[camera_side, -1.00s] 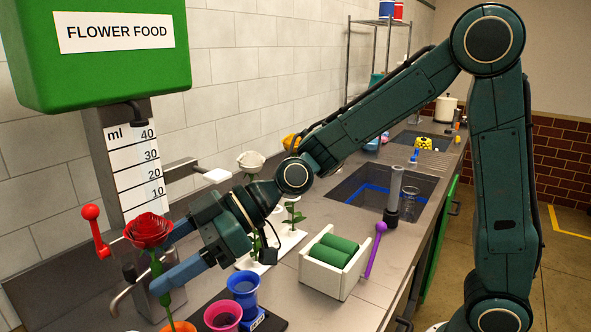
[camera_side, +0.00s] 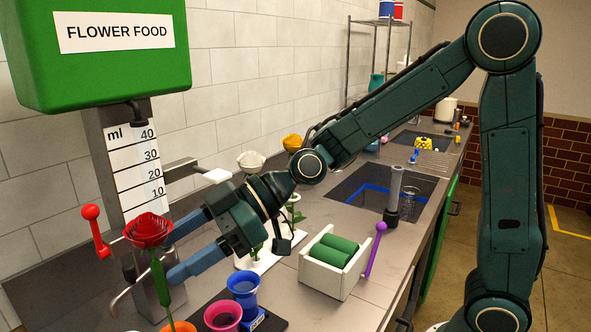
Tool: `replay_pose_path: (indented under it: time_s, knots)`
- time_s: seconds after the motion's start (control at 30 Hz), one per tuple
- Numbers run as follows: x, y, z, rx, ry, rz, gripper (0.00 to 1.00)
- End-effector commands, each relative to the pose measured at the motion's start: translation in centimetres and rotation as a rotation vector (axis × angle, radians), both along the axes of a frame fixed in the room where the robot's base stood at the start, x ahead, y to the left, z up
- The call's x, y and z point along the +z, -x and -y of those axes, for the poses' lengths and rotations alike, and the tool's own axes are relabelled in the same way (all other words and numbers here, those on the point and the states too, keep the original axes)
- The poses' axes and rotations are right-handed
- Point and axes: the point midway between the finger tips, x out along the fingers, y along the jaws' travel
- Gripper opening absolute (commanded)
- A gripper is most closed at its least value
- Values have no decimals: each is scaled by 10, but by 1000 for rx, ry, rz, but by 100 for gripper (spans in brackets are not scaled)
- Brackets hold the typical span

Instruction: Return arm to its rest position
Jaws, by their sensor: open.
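My gripper (camera_side: 172,253) is open, with its blue fingers spread and nothing between them. It points left, just right of the red rose (camera_side: 149,230). The rose stands upright on a green stem, in an orange vase (camera_side: 178,327) cut off by the lower picture edge. The fingertips are close to the stem; I cannot tell whether they touch it.
A green flower food dispenser (camera_side: 100,80) with a red lever (camera_side: 97,230) stands at left. Blue (camera_side: 242,285) and pink (camera_side: 222,317) vases stand below my gripper. A white box with green rolls (camera_side: 325,275) and a purple stick (camera_side: 374,250) lie to the right, before the sink (camera_side: 350,190).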

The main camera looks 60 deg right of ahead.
Motion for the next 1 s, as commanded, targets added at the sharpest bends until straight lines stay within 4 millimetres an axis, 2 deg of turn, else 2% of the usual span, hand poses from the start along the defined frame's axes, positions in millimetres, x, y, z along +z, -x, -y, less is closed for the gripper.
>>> replay_pose_path:
  time_s: [1.0]
  knots:
    - [10,11,22,0,1,0,68]
